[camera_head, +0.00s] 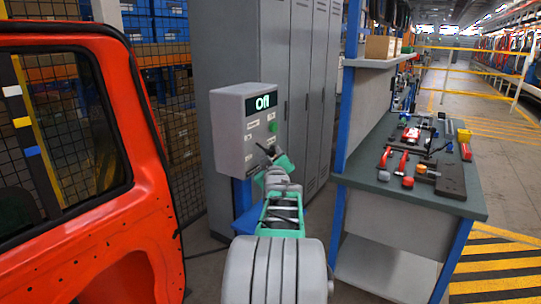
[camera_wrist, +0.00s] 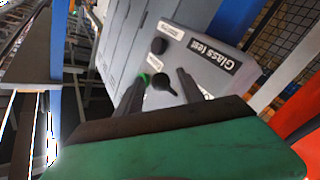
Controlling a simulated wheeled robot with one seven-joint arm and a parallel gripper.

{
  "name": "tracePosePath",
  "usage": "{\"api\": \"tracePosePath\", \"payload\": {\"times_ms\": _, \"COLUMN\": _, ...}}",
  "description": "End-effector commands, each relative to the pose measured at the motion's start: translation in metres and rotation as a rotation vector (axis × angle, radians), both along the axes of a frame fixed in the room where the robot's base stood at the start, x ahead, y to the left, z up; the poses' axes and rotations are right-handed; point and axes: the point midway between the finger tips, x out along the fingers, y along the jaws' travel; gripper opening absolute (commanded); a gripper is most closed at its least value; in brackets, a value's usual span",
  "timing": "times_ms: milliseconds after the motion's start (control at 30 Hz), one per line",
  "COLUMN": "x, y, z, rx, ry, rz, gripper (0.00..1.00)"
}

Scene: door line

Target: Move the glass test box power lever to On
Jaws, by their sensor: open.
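In the wrist view the box (camera_wrist: 203,72) appears rotated, with a "Glass test" label (camera_wrist: 213,54). A black lever (camera_wrist: 163,85) on its face lies between my fingertips. My gripper (camera_head: 272,156) is open at the box's lower front and hides the lever there. In the wrist view the fingers of my gripper (camera_wrist: 158,90) stand on either side of the lever; I cannot tell whether either touches it.
An orange-red door (camera_head: 100,210) stands close on the left. Grey lockers (camera_head: 300,70) stand behind. A workbench (camera_head: 400,200) with several tools is on the right.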

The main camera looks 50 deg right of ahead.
Motion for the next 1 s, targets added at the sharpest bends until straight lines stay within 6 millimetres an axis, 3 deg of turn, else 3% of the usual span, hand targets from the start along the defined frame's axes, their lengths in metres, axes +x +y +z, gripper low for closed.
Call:
{"api": "tracePosePath", "payload": {"times_ms": 133, "x": 0.0127, "y": -0.013, "z": 0.0012, "rx": 0.0, "ry": -0.001, "rz": 0.002, "gripper": 0.45}}
{"api": "tracePosePath", "payload": {"times_ms": 400, "x": 0.0148, "y": -0.0153, "z": 0.0008, "rx": 0.0, "ry": -0.001, "rz": 0.001, "gripper": 0.45}}
{"api": "tracePosePath", "payload": {"times_ms": 1000, "x": 0.0147, "y": -0.0151, "z": 0.0005, "rx": 0.001, "ry": -0.002, "rz": 0.001, "gripper": 0.0}}
